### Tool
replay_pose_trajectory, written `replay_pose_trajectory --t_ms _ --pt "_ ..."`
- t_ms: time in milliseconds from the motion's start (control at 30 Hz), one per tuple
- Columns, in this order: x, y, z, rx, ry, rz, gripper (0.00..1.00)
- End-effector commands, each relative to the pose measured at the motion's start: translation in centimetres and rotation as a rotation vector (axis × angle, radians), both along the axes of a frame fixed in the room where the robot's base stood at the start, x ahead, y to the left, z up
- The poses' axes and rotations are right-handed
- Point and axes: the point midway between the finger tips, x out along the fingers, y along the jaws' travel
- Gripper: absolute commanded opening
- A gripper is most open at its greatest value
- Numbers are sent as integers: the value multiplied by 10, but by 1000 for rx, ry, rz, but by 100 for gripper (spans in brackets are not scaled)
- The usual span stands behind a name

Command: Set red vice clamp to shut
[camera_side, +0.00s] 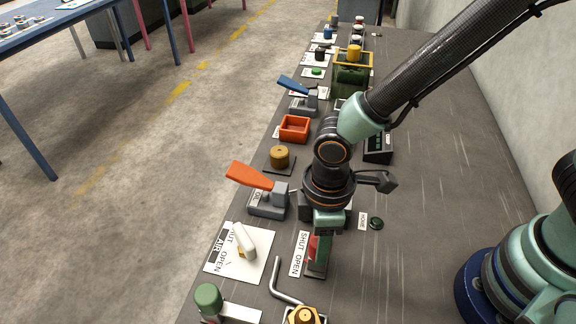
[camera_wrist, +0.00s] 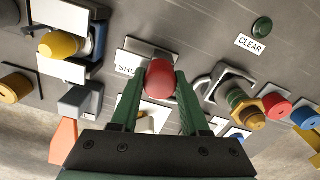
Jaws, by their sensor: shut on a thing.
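The red vice clamp's rounded red end (camera_wrist: 160,79) lies between the two dark green fingers of my gripper (camera_wrist: 159,88) in the wrist view. The fingers touch it on both sides, so my gripper is shut on it. In the side view a bit of the clamp's red part (camera_side: 313,247) shows beside my gripper (camera_side: 319,262), which reaches down from the wrist. A SHUT/OPEN label (camera_side: 300,254) lies left of it. The rest of the clamp is hidden by the fingers, and I cannot tell its exact setting.
An orange-handled grey clamp (camera_side: 252,176) stands close on the left. A white lever on a SHUT/OPEN plate (camera_side: 262,268), a bent metal rod (camera_side: 278,282) and a green knob (camera_side: 208,296) are nearby. A row of fixtures runs to the back. The table's right side is mostly clear.

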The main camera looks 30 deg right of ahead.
Motion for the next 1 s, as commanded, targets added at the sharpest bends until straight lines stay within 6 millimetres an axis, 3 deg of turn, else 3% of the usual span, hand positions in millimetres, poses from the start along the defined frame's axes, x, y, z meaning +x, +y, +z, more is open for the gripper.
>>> replay_pose_trajectory --t_ms 233,600,633,700,1000 --pt "28 -27 1 1 -1 -5 0" --pt "33 -32 1 2 -2 -3 0" --pt "33 -32 1 2 -2 -3 53" --pt "33 -32 1 2 -2 -3 76" --pt "32 -31 1 1 0 -1 76"
